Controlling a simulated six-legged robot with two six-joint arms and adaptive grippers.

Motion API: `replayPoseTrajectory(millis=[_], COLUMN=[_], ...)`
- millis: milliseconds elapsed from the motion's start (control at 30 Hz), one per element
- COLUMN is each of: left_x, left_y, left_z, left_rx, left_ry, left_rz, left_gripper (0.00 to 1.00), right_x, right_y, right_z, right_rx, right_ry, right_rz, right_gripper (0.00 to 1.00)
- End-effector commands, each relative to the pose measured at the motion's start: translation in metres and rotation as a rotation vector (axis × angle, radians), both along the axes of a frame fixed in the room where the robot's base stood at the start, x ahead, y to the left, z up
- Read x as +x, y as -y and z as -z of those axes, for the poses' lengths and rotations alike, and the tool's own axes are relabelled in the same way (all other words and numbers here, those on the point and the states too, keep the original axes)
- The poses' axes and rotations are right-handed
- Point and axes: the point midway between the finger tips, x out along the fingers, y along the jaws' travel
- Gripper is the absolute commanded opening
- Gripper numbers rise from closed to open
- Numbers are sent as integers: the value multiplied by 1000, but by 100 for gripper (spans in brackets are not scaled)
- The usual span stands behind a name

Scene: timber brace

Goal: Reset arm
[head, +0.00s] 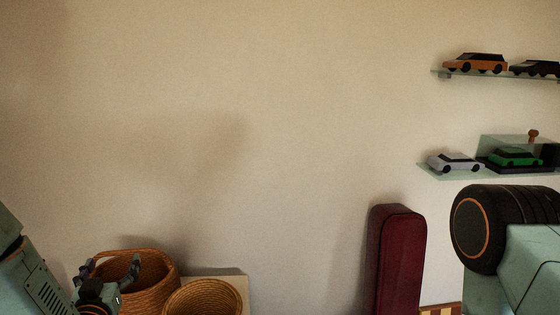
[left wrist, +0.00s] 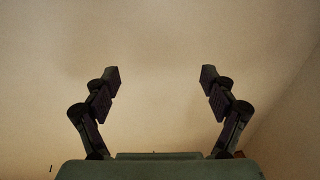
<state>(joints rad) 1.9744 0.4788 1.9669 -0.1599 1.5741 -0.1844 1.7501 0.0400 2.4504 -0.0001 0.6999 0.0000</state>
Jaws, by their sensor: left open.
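My left gripper (head: 110,268) is at the lower left of the head view, in front of a wicker basket as seen from the head. Its two dark fingers stand wide apart with nothing between them. In the left wrist view the same gripper (left wrist: 160,80) is open and empty against a bare, pale surface. My right arm shows at the lower right of the head view, but its gripper is not in view. No timber shows in either view.
Two wicker baskets, one larger (head: 150,272) and one smaller (head: 203,299), stand at the lower left. A dark red case (head: 397,258) stands upright near the wall. Glass shelves with model cars, including an orange car (head: 476,63) and a green car (head: 515,157), hang at right. The middle wall is bare.

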Motion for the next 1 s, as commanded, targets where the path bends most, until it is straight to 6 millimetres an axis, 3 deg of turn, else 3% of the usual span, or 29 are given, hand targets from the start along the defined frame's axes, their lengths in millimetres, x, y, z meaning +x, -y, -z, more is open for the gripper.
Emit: replayPoseTrajectory(millis=[300,767,1000], left_x=[-10,-10,-15], left_y=[27,30,36], left_z=[8,10,24], left_rx=[1,0,-14], left_ry=[0,-1,-20], left_rz=[101,111,119], left_gripper=[84,84,84], right_x=[0,0,-5], right_y=[0,0,0], right_z=[2,2,8], right_rx=[0,0,0], right_ry=[1,0,-12], right_rz=[0,0,-3], right_gripper=[40,40,40])
